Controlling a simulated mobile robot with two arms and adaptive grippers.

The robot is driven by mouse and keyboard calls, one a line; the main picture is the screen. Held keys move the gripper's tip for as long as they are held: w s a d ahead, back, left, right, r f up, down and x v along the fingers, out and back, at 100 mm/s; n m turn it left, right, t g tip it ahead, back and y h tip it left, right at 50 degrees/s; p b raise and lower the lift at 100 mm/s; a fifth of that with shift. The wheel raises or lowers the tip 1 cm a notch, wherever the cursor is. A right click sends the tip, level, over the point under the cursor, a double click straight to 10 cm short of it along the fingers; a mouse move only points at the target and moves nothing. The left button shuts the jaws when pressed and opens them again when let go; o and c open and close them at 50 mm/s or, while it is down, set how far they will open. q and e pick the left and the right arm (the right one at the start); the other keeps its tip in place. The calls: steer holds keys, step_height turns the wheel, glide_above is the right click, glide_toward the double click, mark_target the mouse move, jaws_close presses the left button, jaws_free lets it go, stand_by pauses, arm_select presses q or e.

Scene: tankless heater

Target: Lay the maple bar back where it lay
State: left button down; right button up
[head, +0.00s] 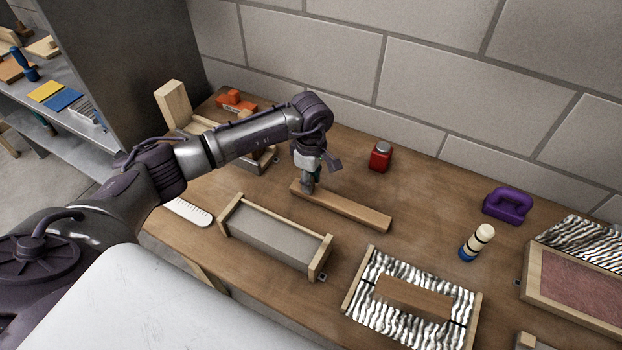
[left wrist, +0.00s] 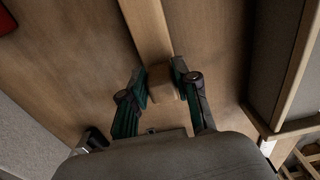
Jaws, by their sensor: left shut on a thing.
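The maple bar (head: 350,209), a long pale wooden bar, lies slantwise at or just above the bench top behind the grey-topped wooden frame. My left gripper (head: 309,184) points down and is shut on the bar near its left end. In the left wrist view the two dark green fingers (left wrist: 164,88) stand on either side of the bar's end, and the bar (left wrist: 146,28) runs away toward the top. I cannot tell whether the bar touches the bench. My right gripper is not in view.
The grey-topped wooden frame (head: 272,239) is close in front of the bar. A red-and-grey jar (head: 380,157) stands behind it. A striped tray (head: 361,303) with a brown block (head: 412,297) is at front right.

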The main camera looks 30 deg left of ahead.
arm_select(q)
steer(key=shift+f, duration=0.25)
steer(key=c, duration=0.8)
jaws_free()
steer(key=shift+o, duration=0.2)
step_height(320, 180, up, 12)
